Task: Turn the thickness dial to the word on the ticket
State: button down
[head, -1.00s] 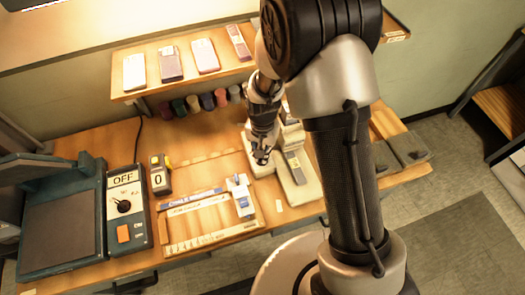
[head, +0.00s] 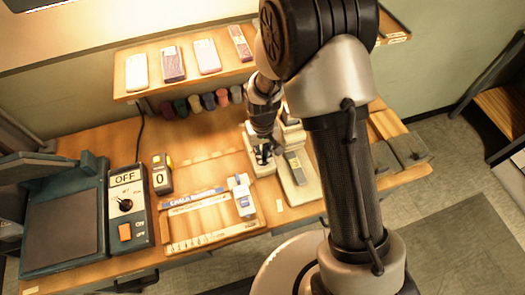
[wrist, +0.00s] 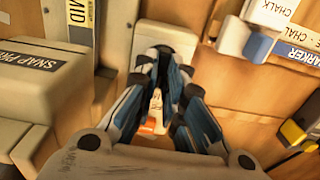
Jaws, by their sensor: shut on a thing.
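A dial with a black knob (head: 125,204) sits on the dark control box (head: 140,232) at the left, below a plate reading OFF. The small words around it are too small to read. My gripper (head: 263,154) is far to the right of the dial, low at the left part of the cream snap press (head: 297,184). In the wrist view my gripper (wrist: 164,62) has its fingers drawn together on a small pale thing (wrist: 157,108), mostly hidden between them. An orange-red patch shows below it. I cannot make out a ticket for certain.
A counter showing 0 (head: 161,179) stands right of the control box. A wooden tray (head: 215,236) holds a chalk box (head: 243,196) and strips. A shelf (head: 190,83) with several coloured blocks runs along the back. Bare tabletop lies between tray and shelf.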

dwell(0.4)
jog(key=c, duration=1.7)
grip_release()
notch_tip(320, 180, up, 12)
